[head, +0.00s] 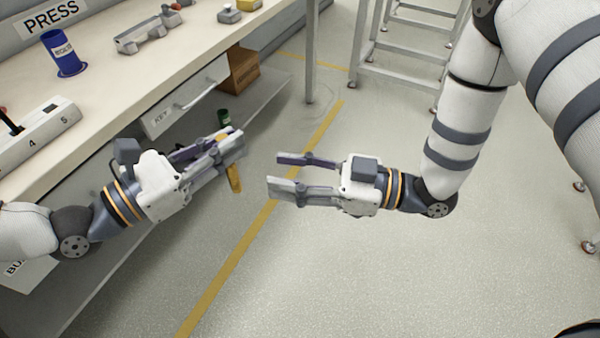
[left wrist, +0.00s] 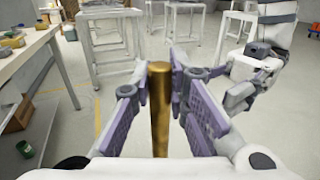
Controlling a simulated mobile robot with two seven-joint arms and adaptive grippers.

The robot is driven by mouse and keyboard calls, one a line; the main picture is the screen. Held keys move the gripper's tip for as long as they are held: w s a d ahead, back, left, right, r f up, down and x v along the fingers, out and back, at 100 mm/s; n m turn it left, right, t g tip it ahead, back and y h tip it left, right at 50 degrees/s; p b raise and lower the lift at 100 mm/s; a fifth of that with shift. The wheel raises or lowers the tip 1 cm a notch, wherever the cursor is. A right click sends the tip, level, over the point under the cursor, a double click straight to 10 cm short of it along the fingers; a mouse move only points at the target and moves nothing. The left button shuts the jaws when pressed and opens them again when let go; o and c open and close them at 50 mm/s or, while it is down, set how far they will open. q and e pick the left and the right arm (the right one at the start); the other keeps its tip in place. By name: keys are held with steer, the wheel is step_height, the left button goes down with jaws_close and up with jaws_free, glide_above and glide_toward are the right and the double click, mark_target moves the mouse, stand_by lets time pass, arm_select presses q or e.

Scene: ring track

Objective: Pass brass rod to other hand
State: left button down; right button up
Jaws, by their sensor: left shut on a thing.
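The brass rod (head: 235,179) is held in my left gripper (head: 237,142), its lower end sticking out below the fingers and a short bit showing above them. In the left wrist view the brass rod (left wrist: 160,110) stands between the two purple-padded fingers. My right gripper (head: 276,173) is open and empty, to the right of the rod and facing it, with a small gap between. It also shows at the right of the left wrist view (left wrist: 238,97). The fingers hide the middle of the rod in the head view.
A workbench (head: 103,90) runs along the left, carrying a blue press cup (head: 68,62), a numbered block (head: 35,138) and grey fixtures. A cardboard box (head: 240,72) and a green cup (head: 223,118) sit on the lower shelf. Open floor lies beneath both grippers.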

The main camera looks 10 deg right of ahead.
steer(key=x, duration=1)
steer(key=shift+a+f, duration=0.1)
steer(key=shift+a, duration=0.15)
jaws_close()
arm_select(q)
steer(key=c, duration=1.5)
jaws_free()
steer(key=shift+a, duration=0.1)
